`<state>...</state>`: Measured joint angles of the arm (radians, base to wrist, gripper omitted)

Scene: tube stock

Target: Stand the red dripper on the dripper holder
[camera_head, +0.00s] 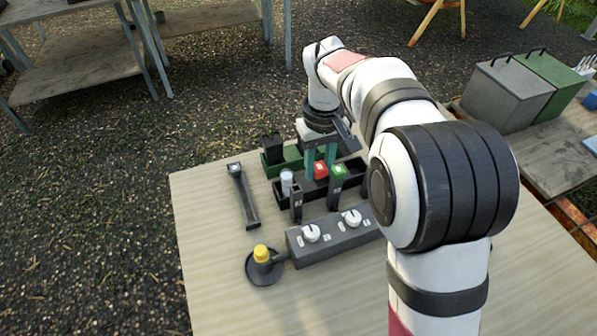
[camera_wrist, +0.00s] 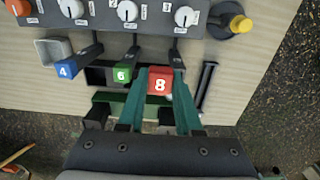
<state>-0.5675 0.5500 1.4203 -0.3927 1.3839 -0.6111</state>
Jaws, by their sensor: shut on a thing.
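The red dripper (camera_wrist: 158,82) shows as a red block marked 8 in the wrist view. It sits between the teal fingers of my gripper (camera_wrist: 158,92), which is shut on it. In the head view the red block (camera_head: 321,170) shows below my gripper (camera_head: 320,160), over or at a black rack (camera_head: 317,190); its lower part is hidden. A green block marked 6 (camera_wrist: 122,73) and a blue block marked 4 (camera_wrist: 66,69) are beside it. Dark uprights (camera_head: 296,203) stand at the rack's front. I cannot tell for sure which part is the dripper holder.
A grey box with white knobs (camera_head: 332,239) lies in front of the rack. A yellow-topped piece (camera_head: 262,254) stands on a black disc. A long black bar (camera_head: 243,197) lies left of the rack. A green tray (camera_head: 280,164) is behind.

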